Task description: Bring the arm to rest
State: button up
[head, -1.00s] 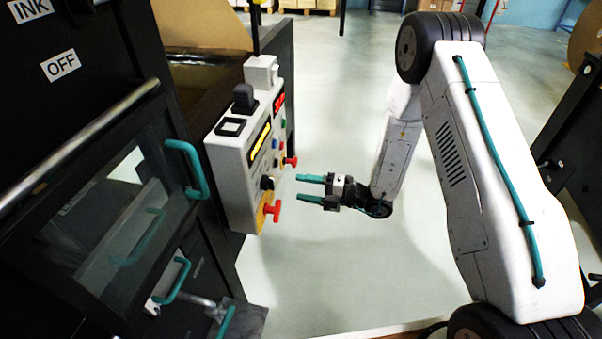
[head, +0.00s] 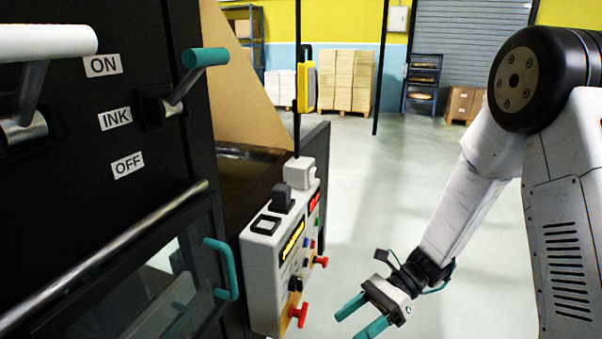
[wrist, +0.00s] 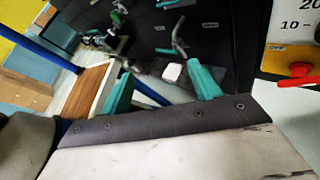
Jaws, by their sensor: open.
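My gripper (head: 362,316) is in the lower middle of the head view, with its two teal fingers apart and nothing between them. It hangs in the air to the right of the grey control box (head: 270,262), clear of it. In the wrist view my gripper (wrist: 160,92) shows both teal fingertips spread, with dark machine parts beyond them. My arm comes down to it from the upper right of the head view.
The black machine (head: 120,190) stands at left with an ink lever (head: 203,57) and a teal door handle (head: 222,268). Red knobs (head: 299,315) stick out from the control box. Open floor (head: 365,190) lies behind the arm, with stacked pallets (head: 347,79) at the back.

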jog(key=s+d+r+n+t+h, duration=0.4)
jog(key=s+d+r+n+h, duration=0.2)
jog(key=r, duration=0.4)
jog(key=s+d+r+n+t+h, duration=0.3)
jog(key=s+d+r+n+h, duration=0.3)
jog(key=s+d+r+n, duration=0.3)
jog(key=shift+s+d+r+n+t+h, duration=0.3)
jog(key=shift+s+r+n+t, duration=0.15)
jog(key=shift+r+n, duration=0.5)
